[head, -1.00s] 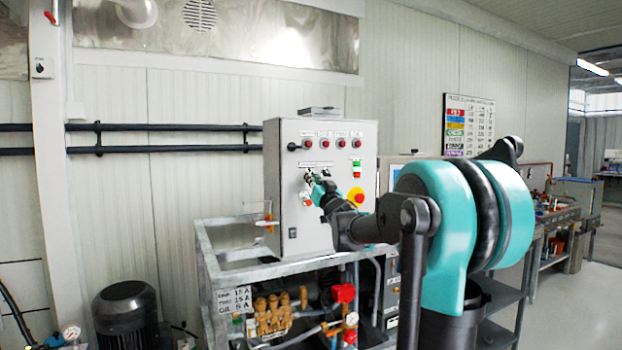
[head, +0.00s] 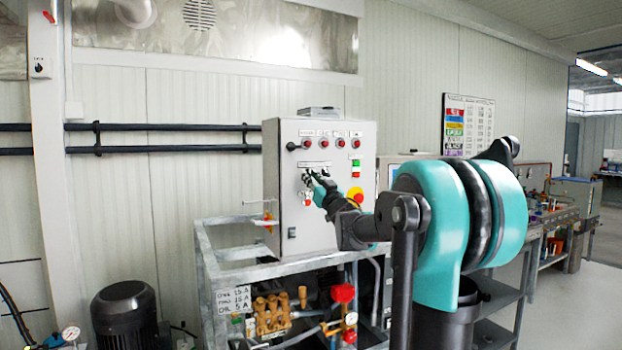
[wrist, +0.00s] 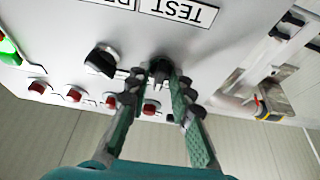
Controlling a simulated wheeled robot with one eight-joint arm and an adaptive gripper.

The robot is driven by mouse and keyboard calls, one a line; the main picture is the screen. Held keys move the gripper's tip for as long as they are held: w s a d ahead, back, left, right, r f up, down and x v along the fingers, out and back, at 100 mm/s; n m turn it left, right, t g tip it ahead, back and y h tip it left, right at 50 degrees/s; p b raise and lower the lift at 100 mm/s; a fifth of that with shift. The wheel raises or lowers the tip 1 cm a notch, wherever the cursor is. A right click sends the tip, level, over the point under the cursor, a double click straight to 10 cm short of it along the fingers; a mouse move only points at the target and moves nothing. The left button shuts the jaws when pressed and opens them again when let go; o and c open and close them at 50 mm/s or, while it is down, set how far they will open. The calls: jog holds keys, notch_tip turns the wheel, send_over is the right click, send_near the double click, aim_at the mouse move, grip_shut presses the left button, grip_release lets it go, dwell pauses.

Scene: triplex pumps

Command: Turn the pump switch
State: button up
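A grey control cabinet (head: 283,150) stands on the pump frame, with its switch panel facing me. In the wrist view, a black rotary switch (wrist: 160,70) lies between my fingertips, below white labels, one reading TEST (wrist: 178,10). A second black rotary switch (wrist: 102,60) is to its left; I cannot tell which one is labelled for the pump. My gripper (wrist: 157,82) is open, its fingers on either side of the switch with small gaps showing. In the head view, my gripper (head: 314,182) is at the panel and partly hides the switches.
A yellow-ringed red emergency button (head: 355,195) is right of my gripper. Red lamps (head: 323,146) line the panel's top. A metal latch (wrist: 278,100) is at the cabinet side. Below are the frame (head: 206,270), brass pump parts (head: 270,315) and red fittings (head: 342,293).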

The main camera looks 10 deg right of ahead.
jog(key=shift+o, duration=0.3)
jog(key=v, duration=1.2)
jog(key=s+d+f+m+g+h, duration=0.2)
jog(key=d+f+h, duration=0.1)
jog(key=f, duration=0.5)
jog(key=s+d+f+m+g+h, duration=0.2)
jog(key=s+f+g+h, duration=0.15)
jog(key=f, duration=0.45)
jog(key=s+d+f+m+g+h, duration=0.1)
jog(key=s+d+f+m+h, duration=0.2)
jog(key=f, duration=0.4)
jog(key=s+a+f+n+g, duration=0.1)
jog(key=s+a+f+g, duration=0.1)
jog(key=s+f, duration=0.5)
jog(key=s+a+f+n+g+y, duration=0.1)
jog(key=s+a+f+g, duration=0.2)
jog(key=s+f+g, duration=0.2)
jog(key=s+a+f+n+g+y, duration=0.1)
jog(key=s+a+f+g, duration=0.1)
jog(key=s+f, duration=0.9)
jog(key=shift+a+f+g, duration=0.15)
jog(key=shift+f+g, duration=0.35)
jog(key=shift+g, duration=0.35)
jog(key=shift+y, duration=0.25)
